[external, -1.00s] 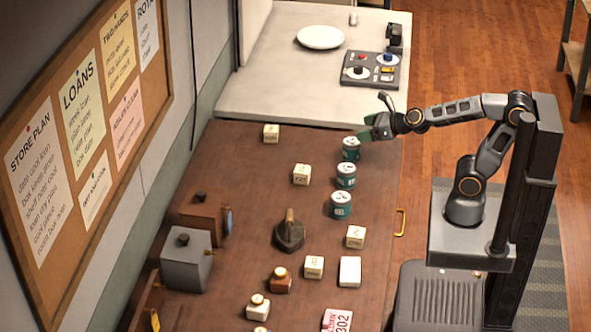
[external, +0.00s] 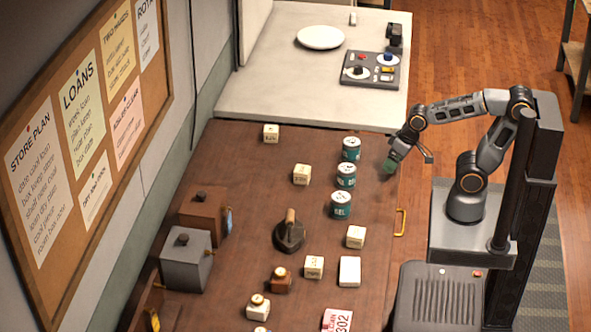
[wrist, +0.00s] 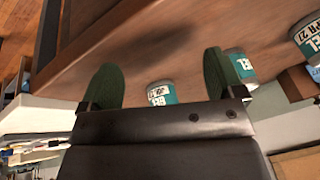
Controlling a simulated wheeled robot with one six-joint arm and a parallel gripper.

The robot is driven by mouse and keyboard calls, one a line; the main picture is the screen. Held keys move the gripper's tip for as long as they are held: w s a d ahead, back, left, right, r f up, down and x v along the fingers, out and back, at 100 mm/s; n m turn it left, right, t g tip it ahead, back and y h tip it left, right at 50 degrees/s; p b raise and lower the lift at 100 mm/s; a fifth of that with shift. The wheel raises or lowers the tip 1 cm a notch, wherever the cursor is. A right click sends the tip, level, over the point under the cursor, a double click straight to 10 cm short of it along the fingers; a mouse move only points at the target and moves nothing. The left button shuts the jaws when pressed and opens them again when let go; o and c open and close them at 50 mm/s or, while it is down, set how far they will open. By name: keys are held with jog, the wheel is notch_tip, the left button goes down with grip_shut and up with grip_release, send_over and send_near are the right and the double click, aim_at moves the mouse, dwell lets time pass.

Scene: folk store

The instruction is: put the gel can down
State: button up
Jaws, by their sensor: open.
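Three teal gel cans with pale lids stand upright in a row near the right edge of the brown table: the far can (external: 351,149), the middle can (external: 346,175) and the near can (external: 341,205). My gripper (external: 389,167) is just right of the row, beside the far and middle cans, and holds nothing. In the wrist view its two green fingers (wrist: 165,82) are spread apart. That view also shows one can (wrist: 161,93) between the fingers but beyond them, another (wrist: 239,66) partly behind the right finger, and a third (wrist: 307,40) at the right edge.
The brown table (external: 240,160) also bears several small cream boxes, such as one (external: 302,174) left of the cans, and a dark iron-like object (external: 290,233). A pale counter (external: 260,90) with a white plate (external: 321,37) and a control panel (external: 371,70) adjoins behind.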

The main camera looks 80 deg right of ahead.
jog(key=n, duration=0.1)
jog(key=s+n, duration=0.1)
jog(key=s+d+n+g, duration=0.1)
jog(key=shift+f+n+h, duration=0.25)
jog(key=shift+n+h, duration=0.15)
jog(key=shift+w, duration=0.1)
notch_tip(320, 180, up, 11)
jog(key=p, duration=1)
jog(key=shift+s+r, duration=0.15)
jog(key=shift+s, duration=0.05)
jog(key=shift+a, duration=0.1)
dwell(5.4)
